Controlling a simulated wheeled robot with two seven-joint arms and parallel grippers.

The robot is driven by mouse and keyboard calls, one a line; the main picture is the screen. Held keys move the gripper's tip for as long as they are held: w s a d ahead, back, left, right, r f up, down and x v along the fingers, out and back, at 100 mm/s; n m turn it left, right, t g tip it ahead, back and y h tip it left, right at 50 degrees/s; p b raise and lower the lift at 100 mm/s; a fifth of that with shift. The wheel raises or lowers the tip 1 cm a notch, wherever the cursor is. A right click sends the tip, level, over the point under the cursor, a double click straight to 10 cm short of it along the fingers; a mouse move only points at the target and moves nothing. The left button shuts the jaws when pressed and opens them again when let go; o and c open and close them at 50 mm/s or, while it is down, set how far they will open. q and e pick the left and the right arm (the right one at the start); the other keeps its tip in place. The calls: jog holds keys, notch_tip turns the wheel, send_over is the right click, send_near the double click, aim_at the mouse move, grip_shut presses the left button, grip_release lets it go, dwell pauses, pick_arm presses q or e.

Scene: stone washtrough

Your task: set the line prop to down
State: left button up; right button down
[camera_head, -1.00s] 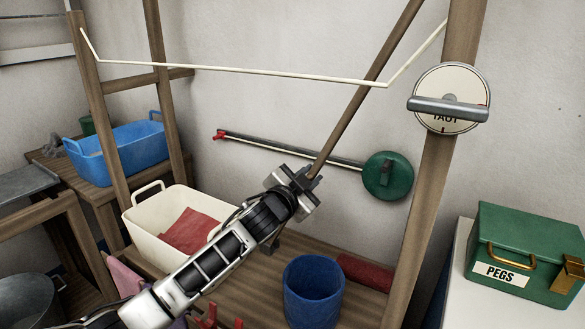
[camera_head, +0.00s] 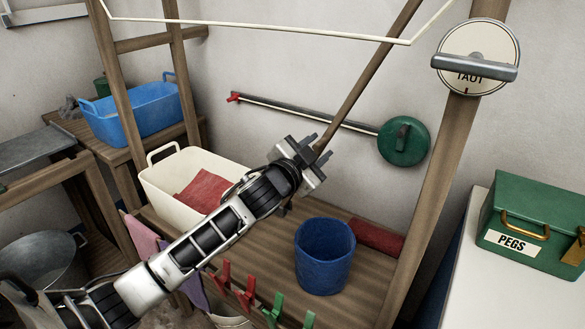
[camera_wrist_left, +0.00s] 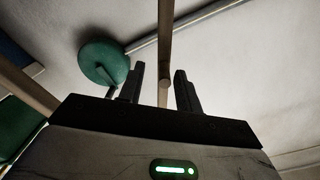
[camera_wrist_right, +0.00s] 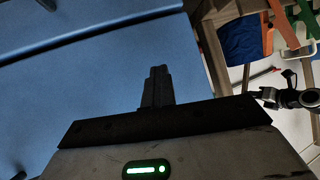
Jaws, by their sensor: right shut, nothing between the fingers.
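The line prop (camera_head: 368,75) looks to be the slanting brown wooden pole, which runs from the top of the head view down to my left gripper (camera_head: 316,161). The pale washing line (camera_head: 270,31) passes close to it and bends beside it. My left gripper is open around or just short of the pole's lower end. In the left wrist view the pole (camera_wrist_left: 164,45) ends between the two parted fingers (camera_wrist_left: 162,88), with gaps on both sides. My right gripper (camera_wrist_right: 157,86) is shut and empty in the right wrist view, outside the head view.
A round dial (camera_head: 474,82) reading TAUT sits on the right post. A green disc (camera_head: 390,148) with a red-tipped bar is on the wall. A blue bucket (camera_head: 324,270), cream tub (camera_head: 165,200), several pegs and a green PEGS box (camera_head: 535,215) stand around.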

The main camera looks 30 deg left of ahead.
pick_arm(q)
jog(key=s, duration=1.1)
jog(key=shift+s+a, duration=0.4)
jog(key=shift+a, duration=0.05)
pick_arm(e)
jog(key=shift+f, duration=0.1)
